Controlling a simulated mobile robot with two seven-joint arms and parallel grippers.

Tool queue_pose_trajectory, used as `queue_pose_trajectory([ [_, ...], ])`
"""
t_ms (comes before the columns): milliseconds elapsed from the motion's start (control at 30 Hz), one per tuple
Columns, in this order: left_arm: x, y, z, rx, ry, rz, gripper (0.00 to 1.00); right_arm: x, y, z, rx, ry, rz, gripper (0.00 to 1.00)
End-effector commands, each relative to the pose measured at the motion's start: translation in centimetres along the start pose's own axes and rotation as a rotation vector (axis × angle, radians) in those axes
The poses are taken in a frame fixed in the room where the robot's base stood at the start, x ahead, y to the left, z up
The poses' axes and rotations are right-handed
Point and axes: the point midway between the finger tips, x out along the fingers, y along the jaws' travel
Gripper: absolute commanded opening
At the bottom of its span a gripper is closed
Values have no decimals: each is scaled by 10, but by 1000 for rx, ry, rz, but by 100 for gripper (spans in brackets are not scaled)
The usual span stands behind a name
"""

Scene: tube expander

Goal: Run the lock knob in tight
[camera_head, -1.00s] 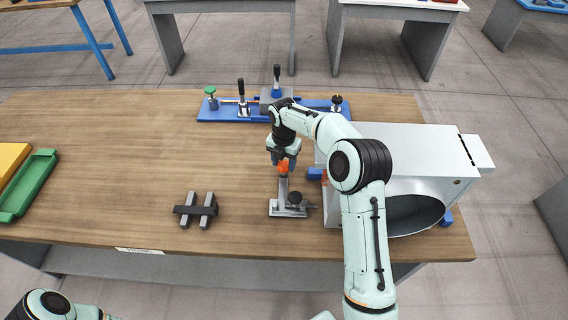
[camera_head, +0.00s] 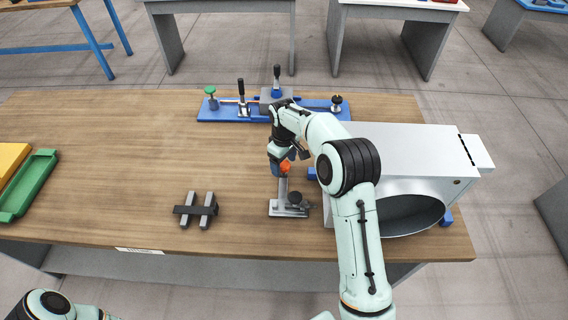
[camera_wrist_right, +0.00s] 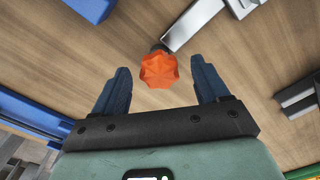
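An orange fluted knob (camera_head: 286,166) sits at the upper end of a grey metal stand (camera_head: 283,189) near the table's front. A small black knob (camera_head: 295,198) is low on the stand's base. Which of these is the lock knob I cannot tell for sure. My right gripper (camera_head: 280,163) is at the orange knob and partly hides it. In the right wrist view the orange knob (camera_wrist_right: 158,70) lies between the two blue fingers (camera_wrist_right: 162,82), with a gap on each side. The fingers are open and empty. My left gripper is out of view.
A large grey box (camera_head: 415,140) with a round opening stands close to the right of the stand. A blue fixture (camera_head: 310,106) with knobs and levers lies behind. Grey bars with a black crosspiece (camera_head: 196,210) lie left. The table's left-middle is clear.

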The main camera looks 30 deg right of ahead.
Motion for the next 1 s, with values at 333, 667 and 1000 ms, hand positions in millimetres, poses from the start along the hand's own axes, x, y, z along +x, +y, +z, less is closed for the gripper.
queue_pose_trajectory([
  [333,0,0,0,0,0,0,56,0,0,0,-3,0,1,100],
  [667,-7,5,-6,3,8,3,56,-14,1,-1,-4,3,2,100],
  [1000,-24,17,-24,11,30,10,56,-49,1,-2,-4,4,3,100],
])
